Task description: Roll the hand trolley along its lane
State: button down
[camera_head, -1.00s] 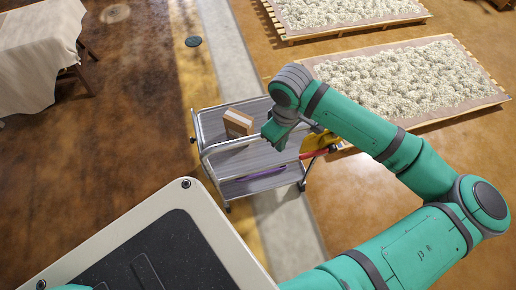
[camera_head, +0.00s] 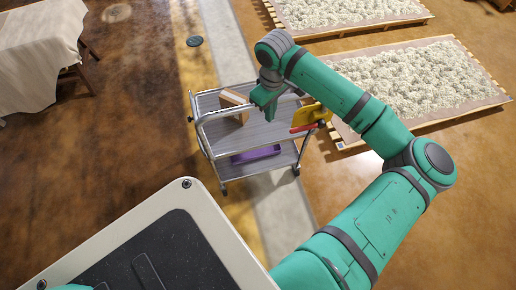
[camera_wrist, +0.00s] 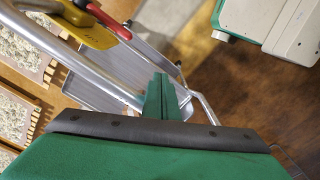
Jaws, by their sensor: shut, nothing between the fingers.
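The hand trolley (camera_head: 232,133) is a silver tubular-framed cart with grey shelves. It stands upright on the pale grey floor strip (camera_head: 232,50) and its worn yellow border. A brown box (camera_head: 235,106) sits on the top shelf. A purple item (camera_head: 256,154) lies on the lower shelf.
A yellow item (camera_head: 313,114) and a red-handled one are at the trolley's right end. Slatted beds of pale clumps (camera_head: 420,85) lie on the right. A cloth-covered table (camera_head: 38,50) stands at the left. A dark disc (camera_head: 194,41) lies on the floor beyond the trolley.

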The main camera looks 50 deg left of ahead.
jog(key=w+a, duration=0.4)
jog(key=a, duration=0.5)
jog(key=shift+a, duration=0.25)
jog(key=shift+s+a, duration=0.1)
jog(key=shift+a, duration=0.05)
jog(key=w+a, duration=0.4)
jog(key=a, duration=0.5)
jog(key=w+a, duration=0.4)
jog(key=a, duration=0.5)
dwell(0.3)
